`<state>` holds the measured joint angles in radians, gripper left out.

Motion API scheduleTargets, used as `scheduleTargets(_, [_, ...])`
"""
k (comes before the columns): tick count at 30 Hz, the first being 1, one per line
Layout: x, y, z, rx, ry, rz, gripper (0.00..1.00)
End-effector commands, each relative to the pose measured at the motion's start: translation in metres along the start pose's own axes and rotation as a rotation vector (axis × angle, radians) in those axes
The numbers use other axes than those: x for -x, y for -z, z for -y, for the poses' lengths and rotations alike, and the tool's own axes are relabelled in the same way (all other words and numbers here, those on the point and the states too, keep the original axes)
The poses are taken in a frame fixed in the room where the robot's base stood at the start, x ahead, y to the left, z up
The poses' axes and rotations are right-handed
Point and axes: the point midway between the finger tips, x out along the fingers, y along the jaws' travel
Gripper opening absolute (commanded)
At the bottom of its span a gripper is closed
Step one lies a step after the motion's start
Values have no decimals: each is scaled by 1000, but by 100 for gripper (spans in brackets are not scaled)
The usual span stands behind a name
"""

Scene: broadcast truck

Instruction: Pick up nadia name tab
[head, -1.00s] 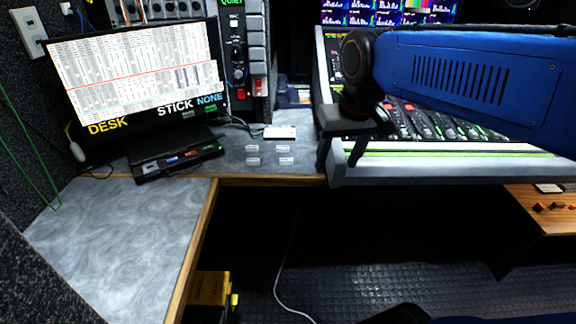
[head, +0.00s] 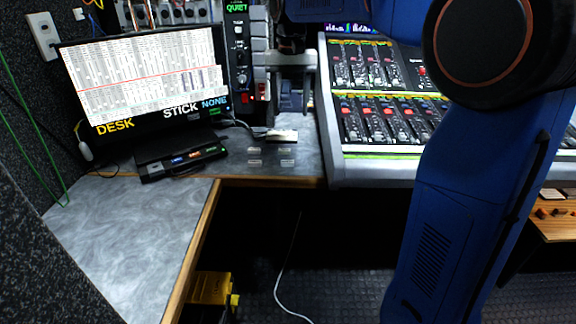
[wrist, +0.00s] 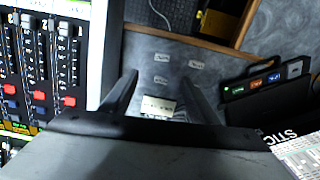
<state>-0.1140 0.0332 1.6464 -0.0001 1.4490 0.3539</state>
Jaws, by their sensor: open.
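Several small pale name tabs lie on the grey desk, among them one at front left (head: 254,162) and one at front right (head: 287,162). They also show in the wrist view, ahead of the fingers, one of them at upper right (wrist: 196,65). A larger white labelled piece (head: 282,136) lies just behind them; in the wrist view it (wrist: 158,106) shows between the fingers. The lettering is too small to tell which tab is nadia. My gripper (head: 289,105) is open and empty, above and behind the tabs, its fingers (wrist: 163,82) apart.
A monitor (head: 145,80) and a small black device (head: 183,163) stand left of the tabs. The mixing console (head: 375,172) borders them on the right. An upright intercom panel (head: 238,60) stands behind. The desk's wooden front edge (head: 265,182) is close in front.

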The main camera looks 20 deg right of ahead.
Motion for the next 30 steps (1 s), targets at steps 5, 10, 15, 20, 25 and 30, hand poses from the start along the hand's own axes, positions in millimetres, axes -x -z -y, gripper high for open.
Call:
scheduleTargets(5, [-3, 10, 6, -7, -5, 14, 55])
scheduleTargets(10, [-25, 10, 6, -8, -6, 16, 55])
scheduleTargets(15, [-55, 9, 6, -8, -6, 16, 55])
scheduleTargets(20, [-83, 8, 6, -8, -5, 15, 55])
scheduleTargets(25, [-109, 8, 6, -8, -5, 14, 55])
scheduleTargets(30, [-121, 8, 6, -8, -5, 12, 55])
